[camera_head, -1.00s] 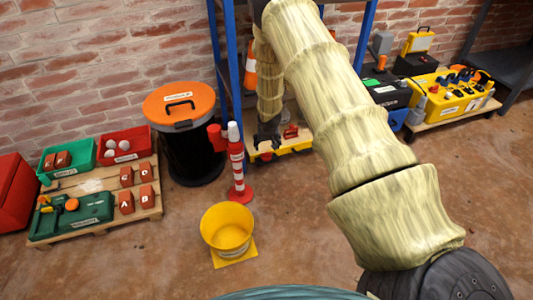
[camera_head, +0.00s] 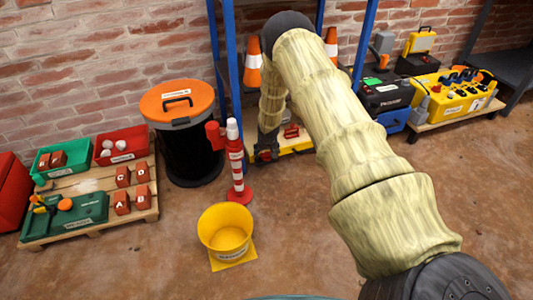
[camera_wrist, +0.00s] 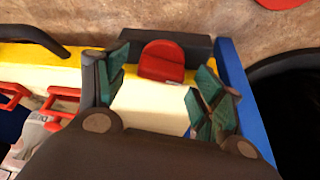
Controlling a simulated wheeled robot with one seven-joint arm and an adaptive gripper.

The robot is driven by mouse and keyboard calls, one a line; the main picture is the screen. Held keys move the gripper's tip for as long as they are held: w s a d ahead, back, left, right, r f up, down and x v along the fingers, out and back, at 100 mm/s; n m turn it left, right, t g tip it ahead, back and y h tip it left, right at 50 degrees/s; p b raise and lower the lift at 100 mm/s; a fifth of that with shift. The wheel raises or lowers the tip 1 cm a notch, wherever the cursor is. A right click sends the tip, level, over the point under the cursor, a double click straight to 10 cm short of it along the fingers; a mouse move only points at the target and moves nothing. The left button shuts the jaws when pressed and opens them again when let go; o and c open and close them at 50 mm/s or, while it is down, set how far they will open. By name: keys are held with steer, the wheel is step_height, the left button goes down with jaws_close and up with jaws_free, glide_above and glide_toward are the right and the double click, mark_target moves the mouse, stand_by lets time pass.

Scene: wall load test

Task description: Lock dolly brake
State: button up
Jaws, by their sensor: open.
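The dolly (camera_head: 295,147) is low and yellow and stands under the blue shelf frame by the wall. A red brake pedal (camera_wrist: 162,62) on a dark block sits at its edge in the wrist view. My gripper (camera_wrist: 163,78) is open, with a green-padded finger on each side of the pedal's near face. I see no clear contact with the pedal. In the head view my gripper (camera_head: 267,143) is low at the dolly's left end, where the arm and its dark parts hide much of that end.
A blue post (camera_wrist: 232,75) stands close right of my gripper. Red handles (camera_wrist: 62,103) are to its left. A red-white bollard (camera_head: 236,165), a black bin with orange lid (camera_head: 185,140) and a yellow bucket (camera_head: 225,230) stand left. The floor in front is open.

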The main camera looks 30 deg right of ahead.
steer(key=shift+c, duration=0.2)
steer(key=c, duration=1)
steer(key=shift+r+p, duration=0.15)
steer(key=shift+p, duration=0.3)
steer(key=shift+s+n+p, duration=0.1)
steer(key=shift+n+p, duration=0.35)
steer(key=shift+n, duration=0.05)
steer(key=shift+n+y+p, duration=0.5)
steer(key=shift+n+p, duration=0.45)
steer(key=shift+n, duration=0.05)
steer(key=shift+t, duration=0.3)
